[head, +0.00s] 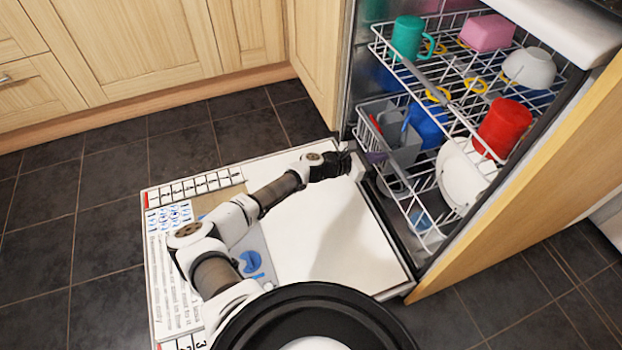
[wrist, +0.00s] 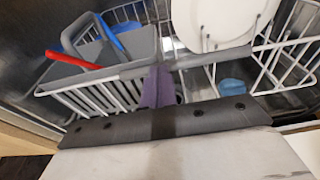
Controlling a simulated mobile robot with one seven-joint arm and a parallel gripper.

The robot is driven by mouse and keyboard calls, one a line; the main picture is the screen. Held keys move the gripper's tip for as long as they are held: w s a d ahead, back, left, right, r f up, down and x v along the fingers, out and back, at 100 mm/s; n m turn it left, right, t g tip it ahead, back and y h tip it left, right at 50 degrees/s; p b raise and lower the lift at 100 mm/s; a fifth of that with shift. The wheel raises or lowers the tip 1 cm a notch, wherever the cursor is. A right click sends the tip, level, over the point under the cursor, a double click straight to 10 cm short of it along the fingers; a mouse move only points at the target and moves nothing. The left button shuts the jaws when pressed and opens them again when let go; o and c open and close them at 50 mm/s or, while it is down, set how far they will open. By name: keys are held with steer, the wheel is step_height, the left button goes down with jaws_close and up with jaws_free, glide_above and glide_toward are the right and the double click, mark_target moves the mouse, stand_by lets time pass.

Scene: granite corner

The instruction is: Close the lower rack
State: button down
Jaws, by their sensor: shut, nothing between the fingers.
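The lower rack (head: 412,208) is a white wire basket in the lower part of the open dishwasher, behind the lowered door (head: 325,235). It holds a grey cutlery basket (head: 402,147), a blue item (head: 427,124) and a white plate (head: 463,178). My gripper (head: 345,162) is shut and empty, low over the door and near the rack's front left corner. I cannot tell whether it touches the rack.
The upper rack (head: 440,88) above holds a teal mug (head: 407,38), a pink container (head: 487,32), a white bowl (head: 530,68) and a red cup (head: 503,128). Wooden cabinets (head: 130,45) stand behind. The dark tiled floor (head: 90,215) at left is clear.

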steer(key=shift+w+d, duration=0.25)
steer(key=shift+d, duration=0.2)
steer(key=shift+d+r, duration=0.1)
steer(key=shift+r, duration=0.05)
steer(key=shift+s+a+r, duration=0.15)
steer(key=shift+s+a, duration=0.05)
steer(key=shift+a, duration=0.3)
steer(key=p+v, duration=0.2)
steer(key=v, duration=1.1)
